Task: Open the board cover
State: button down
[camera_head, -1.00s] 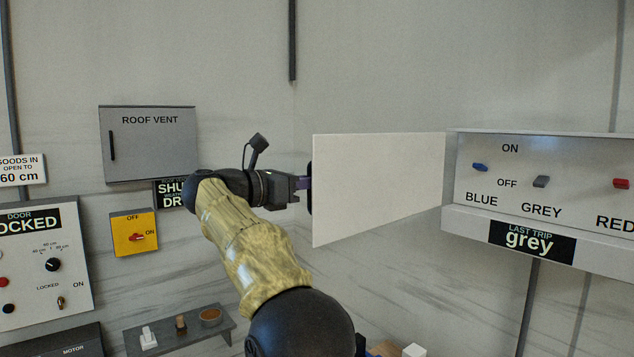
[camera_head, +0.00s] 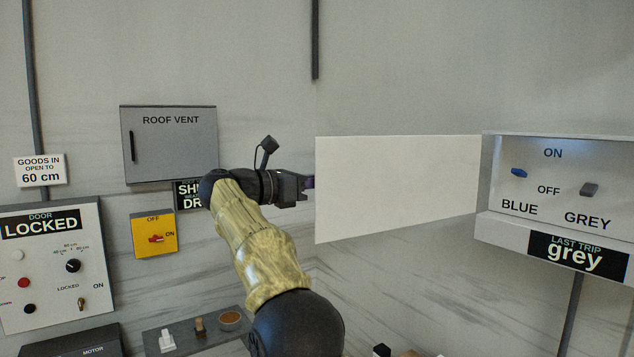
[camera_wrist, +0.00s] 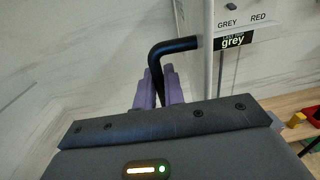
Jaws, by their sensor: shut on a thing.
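The board cover (camera_head: 398,188) is a plain white panel. In the head view it stands swung out to the left from the left edge of the switch board (camera_head: 520,228), and the board's front is exposed. My gripper (camera_head: 307,184) is at the cover's far left edge. In the wrist view its purple fingers (camera_wrist: 158,88) are shut on the black bent handle (camera_wrist: 174,47). The cover shows there nearly edge-on (camera_wrist: 208,60). The panel partly hides the fingertips in the head view.
The board bears a blue switch (camera_head: 519,173), a grey switch (camera_head: 589,189) and a "LAST TRIP grey" sign (camera_head: 577,253). To the left are the roof vent box (camera_head: 180,160), a yellow switch box (camera_head: 146,222) and the door panel (camera_head: 20,300). A small shelf (camera_head: 190,345) sits below.

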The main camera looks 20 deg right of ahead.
jog(key=c, duration=1.6)
grip_release()
jog(key=shift+d, duration=0.1)
jog(key=a, duration=0.5)
jog(key=s+a, duration=0.1)
jog(key=a, duration=0.5)
jog(key=s+a+b, duration=0.1)
jog(key=a, duration=0.5)
jog(key=shift+a, duration=0.1)
